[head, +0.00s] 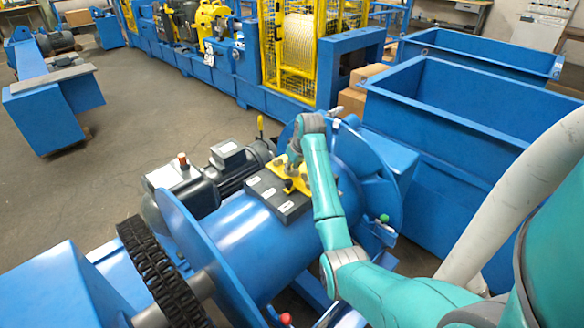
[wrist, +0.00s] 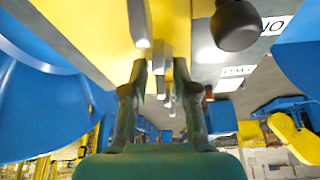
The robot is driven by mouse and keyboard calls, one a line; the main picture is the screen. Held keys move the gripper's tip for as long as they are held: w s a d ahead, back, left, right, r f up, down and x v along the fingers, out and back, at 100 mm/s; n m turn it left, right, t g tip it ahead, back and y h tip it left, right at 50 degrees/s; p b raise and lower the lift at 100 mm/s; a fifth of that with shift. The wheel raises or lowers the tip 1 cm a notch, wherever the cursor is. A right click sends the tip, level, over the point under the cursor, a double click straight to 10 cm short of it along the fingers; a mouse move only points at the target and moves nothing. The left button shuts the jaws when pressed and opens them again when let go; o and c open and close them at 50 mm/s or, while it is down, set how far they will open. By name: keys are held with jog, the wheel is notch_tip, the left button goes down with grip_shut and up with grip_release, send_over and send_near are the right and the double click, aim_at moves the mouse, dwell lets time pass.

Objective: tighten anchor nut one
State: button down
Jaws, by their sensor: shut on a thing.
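In the head view a yellow anchor bracket (head: 298,184) sits on top of the blue drum (head: 248,240), beside a dark plate with white labels (head: 283,203). My gripper (head: 292,160) is at the bracket, partly hidden by my wrist. In the wrist view my gripper (wrist: 160,72) has its two fingers closed around a small metal part (wrist: 158,62) against the yellow bracket (wrist: 95,35). I cannot tell for sure whether this part is anchor nut one. Another small bright metal piece (wrist: 142,43) shows next to the left fingertip.
A black knob (wrist: 236,25) stands close to the right of the fingers. Blue drum flanges (head: 196,240) rise on both sides. A motor (head: 232,165) lies behind the drum. A blue bin (head: 450,130) stands at the right. Open floor (head: 130,130) is at the left.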

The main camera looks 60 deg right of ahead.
jog(key=m+h, duration=0.1)
jog(key=m, duration=0.2)
jog(key=m+g+h, duration=0.1)
jog(key=m, duration=0.3)
jog(key=shift+g, duration=0.3)
jog(key=m+g, duration=0.1)
jog(key=m, duration=0.2)
jog(key=m+g, duration=0.1)
jog(key=m, duration=0.2)
jog(key=shift+m+g+h, duration=0.3)
jog(key=shift+h, duration=0.1)
jog(key=m+g, duration=0.1)
jog(key=m, duration=0.1)
jog(key=m+g, duration=0.1)
jog(key=m, duration=0.2)
jog(key=shift+w+r, duration=0.1)
jog(key=m+y, duration=0.1)
jog(key=m, duration=0.2)
jog(key=m+g+y, duration=0.1)
jog(key=m, duration=0.2)
jog(key=shift+m+g, duration=0.3)
jog(key=c, duration=1.2)
grip_release()
jog(key=shift+c, duration=0.2)
